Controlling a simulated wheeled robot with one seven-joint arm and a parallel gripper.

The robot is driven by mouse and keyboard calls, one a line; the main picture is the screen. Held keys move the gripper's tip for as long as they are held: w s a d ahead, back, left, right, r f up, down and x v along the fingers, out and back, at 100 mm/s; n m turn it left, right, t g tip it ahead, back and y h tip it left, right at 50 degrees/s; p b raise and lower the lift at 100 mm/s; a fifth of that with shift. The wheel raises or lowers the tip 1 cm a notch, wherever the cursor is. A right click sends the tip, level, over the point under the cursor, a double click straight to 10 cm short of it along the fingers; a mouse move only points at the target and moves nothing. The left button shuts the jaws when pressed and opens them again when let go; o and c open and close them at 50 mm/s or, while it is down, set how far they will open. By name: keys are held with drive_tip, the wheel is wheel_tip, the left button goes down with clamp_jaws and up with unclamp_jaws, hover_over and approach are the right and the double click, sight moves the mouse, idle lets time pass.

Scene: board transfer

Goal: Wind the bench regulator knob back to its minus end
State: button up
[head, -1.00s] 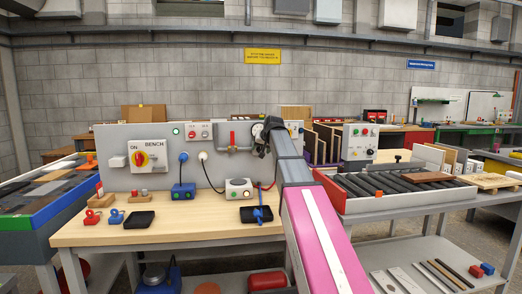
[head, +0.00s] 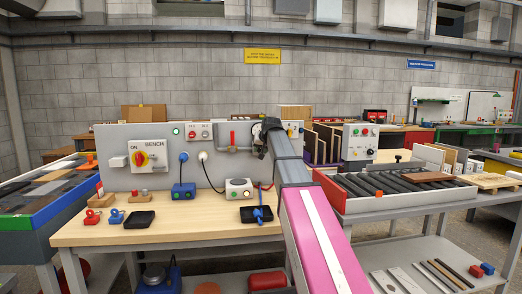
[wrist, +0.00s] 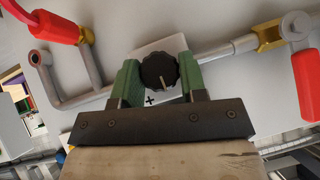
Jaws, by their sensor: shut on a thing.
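The regulator knob (wrist: 159,70) is black and ridged, with a pale pointer line, on a white plate (wrist: 172,44) in the wrist view. The line points down in the picture, near a plus mark (wrist: 150,100) on the plate. The minus mark is not visible. My gripper (wrist: 160,76) has its green jaws on both sides of the knob and is shut on it. In the head view my gripper (head: 261,138) is at the back panel, and my arm hides the knob there.
A grey pipe with a red valve handle (head: 233,138) is left of my gripper. The handle (wrist: 308,82) also shows at the right in the wrist view. A BENCH switch (head: 146,156) is farther left.

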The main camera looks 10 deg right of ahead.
drive_tip(key=n+h, duration=0.2)
drive_tip(key=h, duration=0.3)
drive_tip(key=shift+a+n, duration=0.25)
drive_tip(key=shift+n, duration=0.15)
drive_tip(key=n+h, duration=0.1)
drive_tip(key=h, duration=0.1)
drive_tip(key=n+t+h, duration=0.1)
drive_tip(key=n+h, duration=0.1)
drive_tip(key=h, duration=0.1)
drive_tip(key=shift+a+f, duration=0.2)
drive_tip(key=n+t+h, duration=0.1)
drive_tip(key=n+h, duration=0.1)
drive_tip(key=h, duration=0.1)
drive_tip(key=n+t+h, duration=0.1)
drive_tip(key=n, duration=0.1)
drive_tip(key=shift+f+t, duration=0.3)
drive_tip(key=n+t+h, duration=0.2)
drive_tip(key=n+t, duration=0.2)
drive_tip(key=n, duration=0.1)
drive_tip(key=shift+f, duration=0.15)
drive_tip(key=shift+n, duration=0.3)
drive_tip(key=o, duration=0.9)
drive_tip(key=shift+o, duration=0.2)
drive_tip(key=v, duration=1)
drive_tip(key=shift+s+a+f, duration=0.2)
drive_tip(key=shift+s+f, duration=0.05)
drive_tip(key=shift+f, duration=0.05)
drive_tip(key=shift+s, duration=0.1)
